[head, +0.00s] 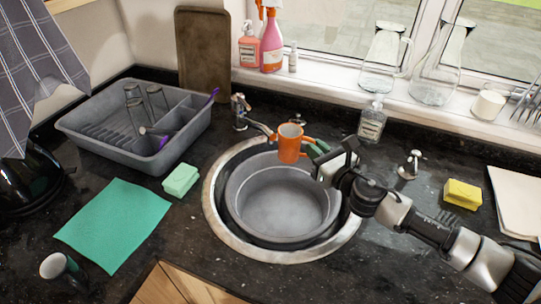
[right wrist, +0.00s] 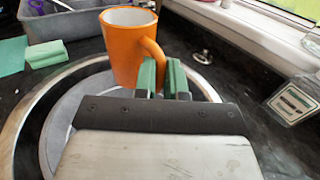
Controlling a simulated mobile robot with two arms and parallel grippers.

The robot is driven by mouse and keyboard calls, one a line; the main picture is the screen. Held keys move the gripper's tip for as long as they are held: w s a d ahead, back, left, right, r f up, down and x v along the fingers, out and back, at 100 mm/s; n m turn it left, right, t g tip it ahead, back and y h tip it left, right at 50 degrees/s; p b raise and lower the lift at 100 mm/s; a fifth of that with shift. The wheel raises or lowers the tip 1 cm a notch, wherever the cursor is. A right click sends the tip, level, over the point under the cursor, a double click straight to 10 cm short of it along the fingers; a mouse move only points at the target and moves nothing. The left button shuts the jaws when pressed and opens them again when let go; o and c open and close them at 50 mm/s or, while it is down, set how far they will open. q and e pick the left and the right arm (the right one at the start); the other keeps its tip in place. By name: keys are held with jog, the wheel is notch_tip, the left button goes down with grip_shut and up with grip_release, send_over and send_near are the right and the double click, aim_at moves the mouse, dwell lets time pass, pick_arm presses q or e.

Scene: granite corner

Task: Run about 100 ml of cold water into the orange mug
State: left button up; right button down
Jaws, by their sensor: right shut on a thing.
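The orange mug (head: 289,143) is upright above the sink's back edge. It also shows in the right wrist view (right wrist: 128,50). My right gripper (head: 318,150) is shut on the mug's handle, with its green finger pads (right wrist: 163,77) on either side. The chrome tap (head: 240,112) stands behind the sink at left, and its spout reaches toward the mug's left side. I cannot tell whether the spout end is over the mug's opening. No water stream shows. The mug's inside looks white; its bottom is hidden. My left gripper is not in view.
A grey round bowl (head: 240,190) sits in the round sink (head: 213,205). A second chrome fitting (head: 409,166) stands right of it. A soap bottle (head: 372,122), dish rack (head: 90,122), green sponge (head: 181,179) and yellow sponge (head: 462,194) are nearby.

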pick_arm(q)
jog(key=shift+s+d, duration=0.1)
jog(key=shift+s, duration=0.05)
pick_arm(e)
notch_tip(320, 180, down, 9)
dwell(0.4)
